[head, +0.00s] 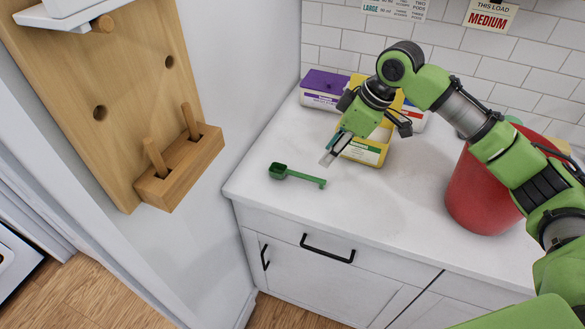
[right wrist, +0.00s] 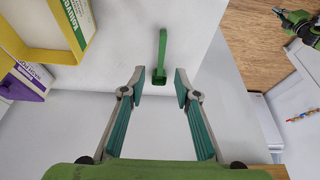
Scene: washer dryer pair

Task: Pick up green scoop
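The green scoop (head: 296,176) lies flat on the white countertop near its front left corner, its cup to the left and its handle pointing right. My right gripper (head: 330,158) is above the counter, behind and to the right of the scoop, apart from it. In the right wrist view the gripper (right wrist: 158,88) is open, with the scoop (right wrist: 161,58) beyond its fingertips and roughly between them; nothing is held. My left gripper is not seen in the head view; a green and dark arm part shows at the top right of the wrist view.
A yellow box (head: 366,150) stands just behind my right gripper, with a purple-lidded box (head: 323,88) farther back. A red bucket (head: 482,190) stands to the right. A wooden wall rack (head: 181,165) with pegs is on the left. The counter around the scoop is clear.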

